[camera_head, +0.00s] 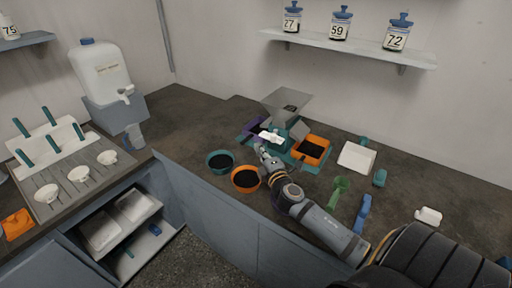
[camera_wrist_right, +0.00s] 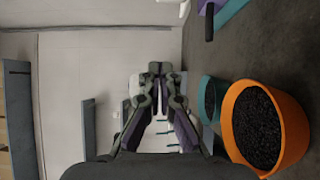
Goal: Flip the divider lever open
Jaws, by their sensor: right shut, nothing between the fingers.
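The divider stands on the dark counter, with a grey funnel hopper (camera_head: 287,101) on top. A purple bin (camera_head: 253,128) is at its left and an orange bin (camera_head: 312,148) at its right. A white bar-like part (camera_head: 271,138), perhaps the lever, shows at its front; I cannot tell its exact position. My right gripper (camera_head: 261,151) is just in front of this part, shut and empty. In the right wrist view the right gripper (camera_wrist_right: 160,72) has its fingertips together with nothing between them. My left gripper is not in view.
A teal bowl (camera_head: 220,162) and an orange bowl (camera_head: 246,179), both with dark grains, stand near the counter's front edge, close to my right gripper. A white tray (camera_head: 357,157), a green scoop (camera_head: 338,189) and a blue tool (camera_head: 362,213) lie to the right.

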